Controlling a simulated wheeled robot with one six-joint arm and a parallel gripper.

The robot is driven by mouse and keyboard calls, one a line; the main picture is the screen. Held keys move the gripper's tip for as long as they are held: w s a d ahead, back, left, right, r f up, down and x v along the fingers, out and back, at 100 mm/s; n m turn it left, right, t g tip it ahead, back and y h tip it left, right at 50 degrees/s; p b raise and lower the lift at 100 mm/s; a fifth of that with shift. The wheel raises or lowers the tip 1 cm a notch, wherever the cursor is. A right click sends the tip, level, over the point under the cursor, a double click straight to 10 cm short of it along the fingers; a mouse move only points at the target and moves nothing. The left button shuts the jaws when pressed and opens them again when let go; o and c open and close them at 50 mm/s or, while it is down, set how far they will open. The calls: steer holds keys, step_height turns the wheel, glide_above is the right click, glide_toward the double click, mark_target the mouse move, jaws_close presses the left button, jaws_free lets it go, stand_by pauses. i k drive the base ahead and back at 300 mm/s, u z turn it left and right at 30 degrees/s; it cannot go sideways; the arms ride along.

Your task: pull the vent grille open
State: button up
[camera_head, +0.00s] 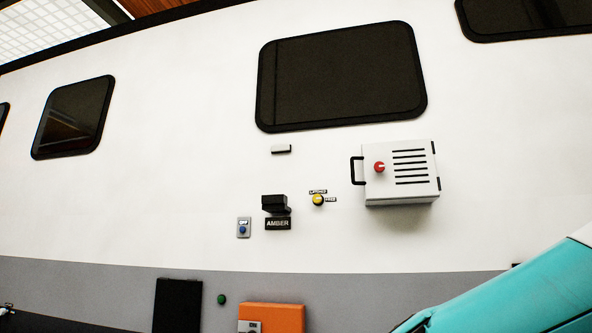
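The vent grille (411,189) is a white box-shaped panel with several dark horizontal slots, set on the caravan's white side wall at right of centre. It looks shut. A black handle (353,171) stands on its left edge, and a red knob (379,167) is on its face near the handle. Dark hinges show on its right edge. A teal arm link of mine enters at the bottom right, below the grille and apart from it in the picture. My gripper is not in view.
Left of the grille are a yellow knob (318,200) with small labels, a black fixture over an AMBER plate (277,224), and a grey switch box (243,228) with a blue button. A dark window (342,76) is above. An orange box (272,317) sits low on the wall.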

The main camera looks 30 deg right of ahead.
mark_target(409, 171)
steer(key=u, duration=0.35)
steer(key=i, duration=0.7)
steer(key=z, duration=0.65)
steer(key=i, duration=0.6)
steer(key=z, duration=0.7)
